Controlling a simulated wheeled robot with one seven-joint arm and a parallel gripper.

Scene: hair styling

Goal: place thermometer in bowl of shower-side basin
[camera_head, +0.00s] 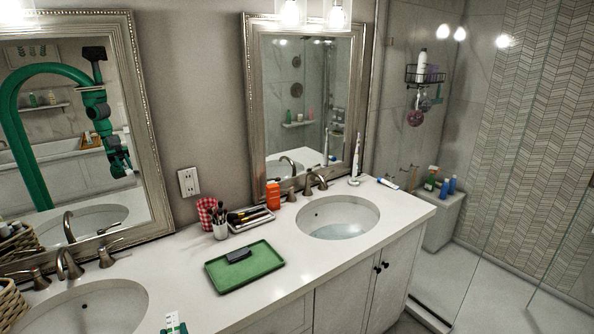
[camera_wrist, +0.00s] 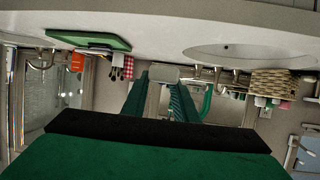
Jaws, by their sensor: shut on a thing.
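My gripper (camera_wrist: 163,84) is shut on a pale grey-white thing, which I take to be the thermometer (camera_wrist: 163,73), between its fingertips. In the head view only the top of my gripper (camera_head: 174,328) shows at the bottom edge, with the pale thermometer (camera_head: 172,317) at it, in front of the counter between the two basins. The shower-side basin (camera_head: 338,217) is the right-hand oval bowl, with some water in it. My gripper is well apart from it, to the lower left.
A green tray (camera_head: 222,281) with a dark grey item (camera_head: 238,255) lies between my gripper and that basin. Brushes in a cup (camera_head: 220,230), an orange bottle (camera_head: 273,195) and the faucet (camera_head: 314,183) stand behind. The other basin (camera_head: 90,306) is at left. The counter in front of the shower-side basin is clear.

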